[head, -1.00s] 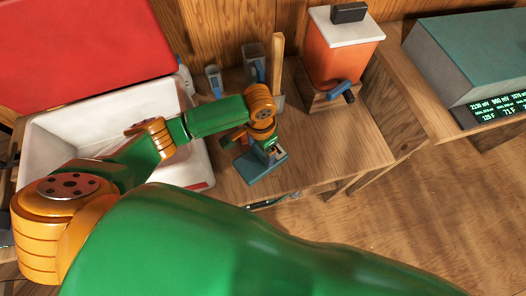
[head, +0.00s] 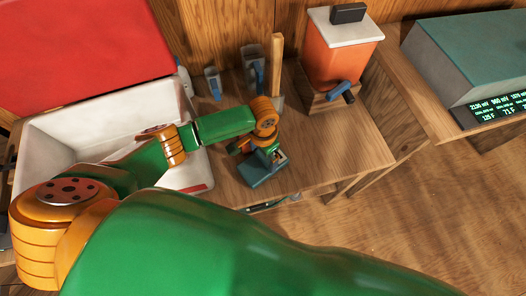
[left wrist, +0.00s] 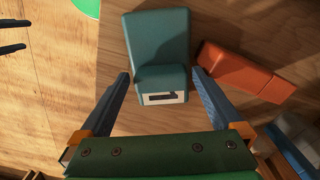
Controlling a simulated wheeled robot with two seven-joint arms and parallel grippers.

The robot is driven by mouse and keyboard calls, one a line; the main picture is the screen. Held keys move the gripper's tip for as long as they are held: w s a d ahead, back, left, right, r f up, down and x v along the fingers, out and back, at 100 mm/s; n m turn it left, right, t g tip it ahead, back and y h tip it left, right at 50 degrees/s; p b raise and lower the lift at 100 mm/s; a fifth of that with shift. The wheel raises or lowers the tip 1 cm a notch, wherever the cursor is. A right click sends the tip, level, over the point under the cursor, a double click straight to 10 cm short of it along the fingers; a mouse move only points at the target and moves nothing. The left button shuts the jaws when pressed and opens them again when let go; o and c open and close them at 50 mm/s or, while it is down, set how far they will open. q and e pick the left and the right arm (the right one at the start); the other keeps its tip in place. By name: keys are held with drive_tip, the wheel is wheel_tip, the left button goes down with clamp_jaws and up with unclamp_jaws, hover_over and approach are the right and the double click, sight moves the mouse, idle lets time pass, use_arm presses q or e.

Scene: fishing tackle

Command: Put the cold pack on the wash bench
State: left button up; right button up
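A teal, block-like pack with a pale label on its near end, which looks like the cold pack (head: 262,176), is on the wooden wash bench (head: 330,150) near its front edge. In the left wrist view the pack (left wrist: 158,42) has its labelled end between my left fingertips, with a narrow gap on each side. My left gripper (left wrist: 161,76) is open; in the head view (head: 268,152) it is right over the pack and partly hides it. Two dark fingers at the edge of the left wrist view look like my right gripper (left wrist: 14,35), spread apart.
A white cooler (head: 50,125) with a red lid (head: 80,45) stands left. An orange dispenser (head: 338,55) with a blue tap is at the bench's back. An orange-red block (left wrist: 245,72) lies beside the pack. A teal-topped unit (head: 470,50) stands right. The bench's right part is clear.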

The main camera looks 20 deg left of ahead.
sight(263, 158)
use_arm(q)
wheel_tip(263, 158, up, 12)
drive_tip(key=shift+p, duration=0.45)
